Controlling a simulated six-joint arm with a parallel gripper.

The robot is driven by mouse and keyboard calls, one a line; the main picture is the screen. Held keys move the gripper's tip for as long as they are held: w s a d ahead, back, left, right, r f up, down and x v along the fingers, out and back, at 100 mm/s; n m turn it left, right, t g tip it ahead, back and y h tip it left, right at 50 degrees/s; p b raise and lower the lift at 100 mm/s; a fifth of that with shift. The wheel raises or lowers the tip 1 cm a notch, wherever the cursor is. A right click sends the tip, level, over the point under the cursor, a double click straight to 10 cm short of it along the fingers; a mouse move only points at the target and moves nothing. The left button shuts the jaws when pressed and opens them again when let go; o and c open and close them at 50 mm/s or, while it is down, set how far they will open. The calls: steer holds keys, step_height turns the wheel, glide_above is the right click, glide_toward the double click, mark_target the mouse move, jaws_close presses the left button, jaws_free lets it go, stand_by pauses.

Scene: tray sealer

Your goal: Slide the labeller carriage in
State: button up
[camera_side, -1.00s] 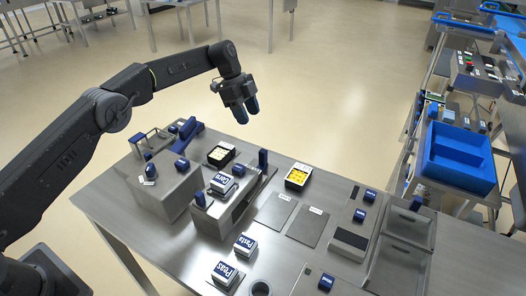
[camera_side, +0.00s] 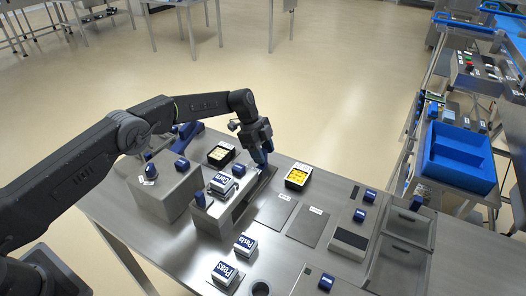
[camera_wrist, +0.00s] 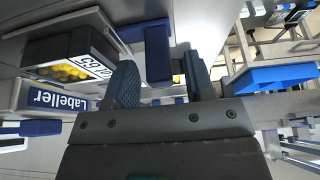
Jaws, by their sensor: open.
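The labeller (camera_side: 213,213) is a steel unit in the middle of the bench, with a long open slot running back to the right. Its blue "Labeller" sign (camera_wrist: 55,99) shows at the left of the wrist view. The carriage's upright blue handle (camera_wrist: 157,50) stands between my two fingers in the wrist view. In the side view that handle is mostly hidden by my gripper (camera_side: 263,160), which has come down on it at the slot's far end. My gripper is open, with the jaws on either side of the handle; I cannot tell whether they touch it.
A tray with yellow contents (camera_side: 298,177) stands right of the labeller, and another tray (camera_side: 221,154) behind it. Blue-and-white blocks (camera_side: 245,245) lie in front. Two flat grey plates (camera_side: 309,226) lie to the right. A blue bin (camera_side: 458,157) stands beyond the bench.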

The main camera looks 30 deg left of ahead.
jaws_close()
stand_by(0.4)
steer(key=shift+s+r, duration=0.1)
steer(key=shift+s, duration=1.7)
jaws_free()
steer(key=v, duration=1.3)
steer(key=shift+a+r, duration=0.2)
steer(key=shift+r, duration=0.1)
